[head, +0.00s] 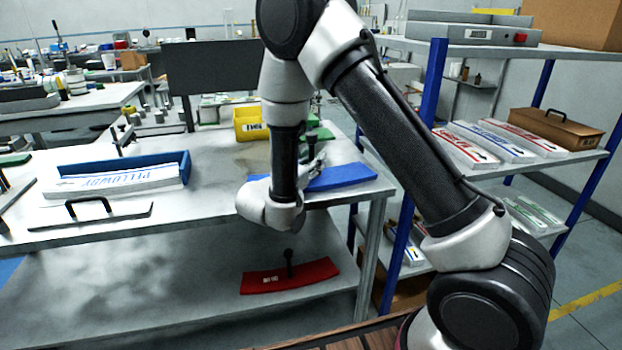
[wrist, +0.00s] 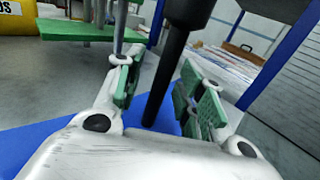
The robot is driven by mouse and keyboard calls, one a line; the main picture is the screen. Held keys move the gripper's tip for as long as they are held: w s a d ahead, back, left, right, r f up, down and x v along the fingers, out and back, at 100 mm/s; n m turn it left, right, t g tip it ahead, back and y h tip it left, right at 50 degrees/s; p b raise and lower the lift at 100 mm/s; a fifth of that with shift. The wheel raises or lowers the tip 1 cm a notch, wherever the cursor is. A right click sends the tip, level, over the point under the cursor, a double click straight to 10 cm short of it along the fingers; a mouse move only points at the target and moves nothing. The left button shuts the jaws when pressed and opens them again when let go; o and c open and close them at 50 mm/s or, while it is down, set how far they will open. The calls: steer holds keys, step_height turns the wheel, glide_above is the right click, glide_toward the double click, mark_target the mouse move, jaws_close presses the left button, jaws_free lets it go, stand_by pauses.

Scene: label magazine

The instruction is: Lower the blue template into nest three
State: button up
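The blue template (head: 345,177) is a flat blue plate at the right end of the workbench, partly hidden by my arm in the head view. In the wrist view its blue surface (wrist: 30,145) lies below my gripper. A black upright post (wrist: 172,70), which looks like its handle, stands between my fingers. My gripper (head: 314,160) is open, with green finger pads on both sides of the post (wrist: 155,98) and gaps visible. I cannot make out which place is nest three.
A green plate (head: 320,133) and a yellow bin (head: 250,123) stand behind the blue template. A blue tray (head: 85,167) with a printed sheet is at the left. A red template (head: 290,277) lies on the lower shelf. A blue-posted rack (head: 430,90) stands close on the right.

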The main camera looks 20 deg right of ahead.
jaws_close()
